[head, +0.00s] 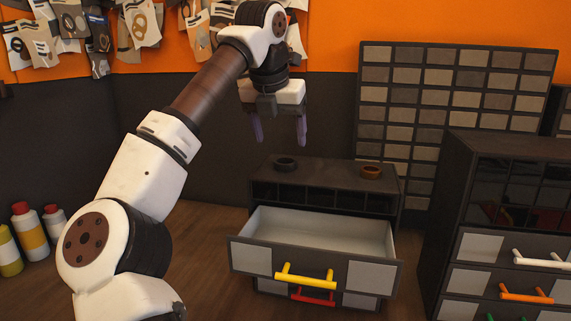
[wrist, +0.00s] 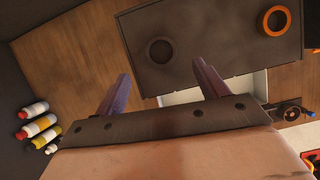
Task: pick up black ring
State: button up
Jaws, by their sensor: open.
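The black ring (head: 285,163) sits on top of a dark drawer cabinet (head: 325,177), toward its left side. It also shows in the wrist view (wrist: 160,50), ahead of and between the fingertips. My gripper (head: 279,138) is open and empty, above the cabinet top. Its two purple fingers also show in the wrist view (wrist: 161,70), pointing toward the cabinet, apart from the ring. An orange-brown ring (head: 371,171) sits on the right of the same cabinet top and shows in the wrist view (wrist: 276,21).
The cabinet's drawer (head: 315,268) with a yellow handle is pulled out and looks empty. A bin panel (head: 430,90) stands behind. Another drawer cabinet (head: 505,210) stands to the right. Several bottles (head: 30,240) stand on the floor at left. The cabinet top between the rings is clear.

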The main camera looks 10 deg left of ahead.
jog(key=shift+p+x, duration=0.85)
jog(key=shift+x, duration=2.2)
jog(key=shift+d, duration=0.1)
jog(key=shift+r, duration=0.1)
jog(key=c, duration=1.1)
jog(key=shift+c, duration=0.2)
